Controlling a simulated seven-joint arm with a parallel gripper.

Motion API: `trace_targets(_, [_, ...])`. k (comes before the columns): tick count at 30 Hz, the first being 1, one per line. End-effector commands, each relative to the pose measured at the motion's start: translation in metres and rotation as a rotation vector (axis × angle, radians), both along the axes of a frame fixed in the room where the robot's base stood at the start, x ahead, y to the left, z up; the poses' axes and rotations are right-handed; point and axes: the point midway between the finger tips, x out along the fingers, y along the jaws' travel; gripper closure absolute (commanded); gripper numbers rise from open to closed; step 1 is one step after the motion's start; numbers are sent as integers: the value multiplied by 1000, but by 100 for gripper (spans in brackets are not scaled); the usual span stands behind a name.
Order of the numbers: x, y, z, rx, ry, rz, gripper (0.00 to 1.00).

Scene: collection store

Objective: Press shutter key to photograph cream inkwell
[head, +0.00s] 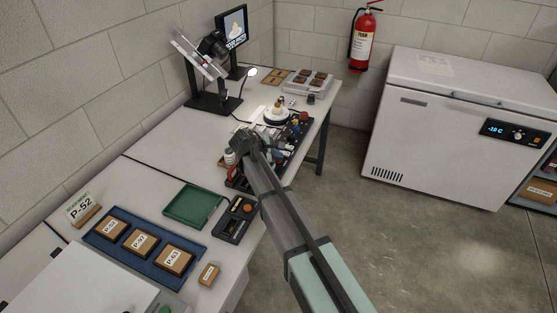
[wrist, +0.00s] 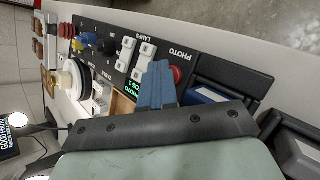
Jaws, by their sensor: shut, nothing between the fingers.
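The cream inkwell (head: 276,112) sits on a small white turntable (head: 267,121) at the back of the bench; the wrist view also shows the inkwell (wrist: 67,80), at left. The dark control panel (wrist: 118,55) carries white switches labelled LAMPS and a red round key (wrist: 179,75) by the PHOTO label, apparently the shutter key. My gripper (head: 240,143) is over the bench. In the wrist view its blue fingertips (wrist: 157,68) are together and empty, close beside the red key; contact cannot be told. In the head view my gripper hides part of the panel.
A camera stand (head: 207,100) is at back left.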

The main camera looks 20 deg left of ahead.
Motion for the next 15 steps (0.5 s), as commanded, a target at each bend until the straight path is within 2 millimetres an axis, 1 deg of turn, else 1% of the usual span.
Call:
trace_targets(8, [0,0,0,1,1,0,100])
trace_targets(15, [0,0,7,1,1,-1,100])
